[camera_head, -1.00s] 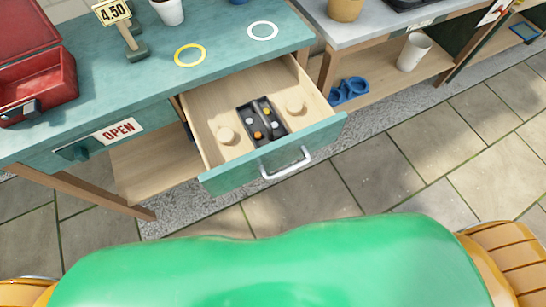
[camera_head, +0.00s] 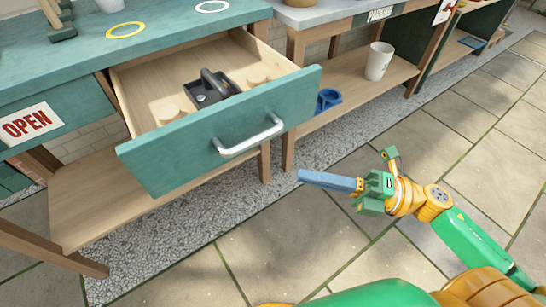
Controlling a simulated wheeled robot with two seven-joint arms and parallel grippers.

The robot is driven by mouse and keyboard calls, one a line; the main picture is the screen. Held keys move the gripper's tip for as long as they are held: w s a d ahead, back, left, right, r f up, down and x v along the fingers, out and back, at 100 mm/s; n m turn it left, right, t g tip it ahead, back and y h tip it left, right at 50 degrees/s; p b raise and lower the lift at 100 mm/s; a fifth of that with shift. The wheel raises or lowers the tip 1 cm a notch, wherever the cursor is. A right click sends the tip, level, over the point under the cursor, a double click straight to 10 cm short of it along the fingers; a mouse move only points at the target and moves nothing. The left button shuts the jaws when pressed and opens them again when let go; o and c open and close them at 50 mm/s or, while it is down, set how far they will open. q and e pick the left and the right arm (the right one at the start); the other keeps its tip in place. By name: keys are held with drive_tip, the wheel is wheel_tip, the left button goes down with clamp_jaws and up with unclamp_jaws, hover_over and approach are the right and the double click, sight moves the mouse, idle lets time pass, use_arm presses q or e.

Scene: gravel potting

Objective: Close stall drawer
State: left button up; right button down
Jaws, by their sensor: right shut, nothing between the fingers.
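The stall drawer (camera_head: 180,155) is pulled well out of the teal stall. It has a teal front, a light wooden inside and a silver bar handle (camera_head: 250,138). My right gripper (camera_head: 303,176) is shut and empty, its fingers pointing left. In the picture it is to the right of the drawer front and a little below the handle, apart from both. My left gripper is out of view.
A dark tray (camera_head: 212,90) and round wooden pieces lie in the drawer. The teal stall top (camera_head: 165,32) carries a yellow ring (camera_head: 126,30) and a white ring (camera_head: 212,7). A white cup (camera_head: 379,62) stands on the neighbouring shelf. Paving in front is clear.

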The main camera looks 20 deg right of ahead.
sight(248, 148)
drive_tip(key=w+a, duration=0.2)
drive_tip(key=w+a+r, duration=0.1)
drive_tip(key=w+a, duration=0.2)
drive_tip(key=shift+a+r, duration=0.15)
drive_tip(key=shift+a, duration=0.05)
drive_tip(key=shift+w+a, duration=0.15)
drive_tip(key=shift+w, duration=0.35)
